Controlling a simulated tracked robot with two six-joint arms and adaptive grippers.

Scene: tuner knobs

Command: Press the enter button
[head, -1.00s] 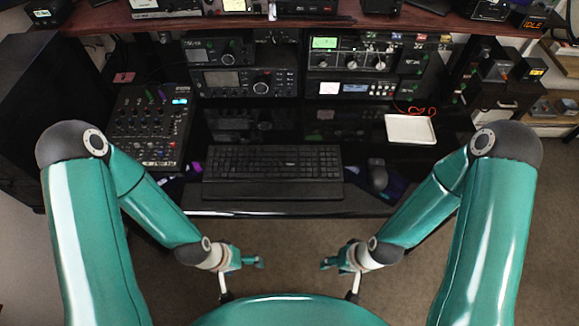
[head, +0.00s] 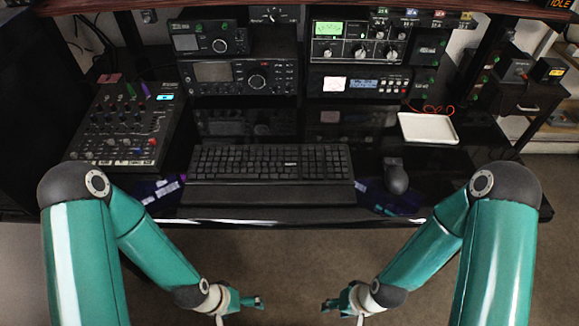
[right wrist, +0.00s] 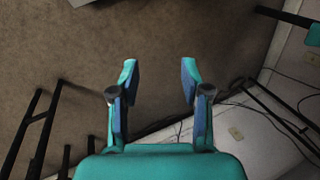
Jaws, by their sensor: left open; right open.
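A black keyboard (head: 270,163) lies on the desk, in front of the radio gear. Behind it stand a unit with a green display and knobs (head: 361,43) and, below that, a unit with a blue display and a row of small buttons (head: 359,85). No label reading "enter" is legible, so I cannot tell which button it is. My left gripper (head: 252,302) and my right gripper (head: 332,303) hang low in front of the desk, apart from everything. In the right wrist view my right gripper (right wrist: 159,72) is open and empty above the carpet.
A mixer (head: 125,125) sits at the left of the desk. A mouse (head: 396,177) lies right of the keyboard, and a white tray (head: 428,129) stands behind it. More radios (head: 230,75) stand at the back left. The desk's front edge (head: 300,221) lies beyond both grippers.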

